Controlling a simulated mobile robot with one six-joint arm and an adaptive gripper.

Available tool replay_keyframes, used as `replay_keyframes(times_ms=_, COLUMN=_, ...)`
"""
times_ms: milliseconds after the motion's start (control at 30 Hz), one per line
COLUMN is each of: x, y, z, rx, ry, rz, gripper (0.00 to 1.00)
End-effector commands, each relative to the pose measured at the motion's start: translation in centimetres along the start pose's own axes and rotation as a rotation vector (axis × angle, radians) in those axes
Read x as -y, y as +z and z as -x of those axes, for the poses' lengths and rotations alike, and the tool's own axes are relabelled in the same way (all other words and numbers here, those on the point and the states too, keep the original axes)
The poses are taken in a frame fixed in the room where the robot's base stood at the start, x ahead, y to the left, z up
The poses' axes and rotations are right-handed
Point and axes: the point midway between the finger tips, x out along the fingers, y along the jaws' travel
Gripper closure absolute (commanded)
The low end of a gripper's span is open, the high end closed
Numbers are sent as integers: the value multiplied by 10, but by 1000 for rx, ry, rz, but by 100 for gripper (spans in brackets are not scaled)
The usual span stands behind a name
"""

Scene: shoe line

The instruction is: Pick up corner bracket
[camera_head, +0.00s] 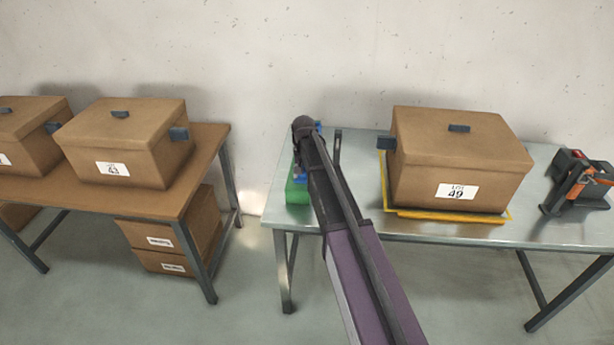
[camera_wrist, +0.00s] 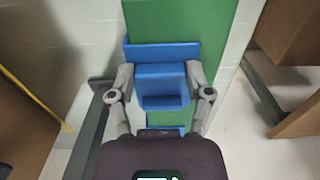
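A blue stepped part (camera_wrist: 162,75), which looks like the corner bracket, lies over a green surface (camera_wrist: 160,18) in the wrist view. My gripper (camera_wrist: 159,76) has one grey finger on each side of its middle block. I see no clear gap at either fingertip, but cannot tell if they press on it. More blue shows just below, partly hidden by my gripper. In the head view, my arm hides most of this spot.
A dark upright piece (camera_head: 338,147) stands close right of my arm. A lidded brown box (camera_head: 455,165) sits within a yellow frame (camera_head: 450,217) on the table. A black and orange device (camera_head: 580,182) stands at the right. Another table with boxes (camera_head: 120,145) is at the left.

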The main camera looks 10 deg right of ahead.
Motion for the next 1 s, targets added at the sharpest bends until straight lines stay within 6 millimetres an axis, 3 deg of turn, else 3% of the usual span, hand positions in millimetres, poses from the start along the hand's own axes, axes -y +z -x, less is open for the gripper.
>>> replay_keyframes(times_ms=567, x=0, y=0, z=6, rx=0, ry=0, rz=-1, gripper=84)
replay_keyframes(times_ms=1000, x=-1, y=0, z=40, rx=0, ry=0, rz=-1, gripper=84)
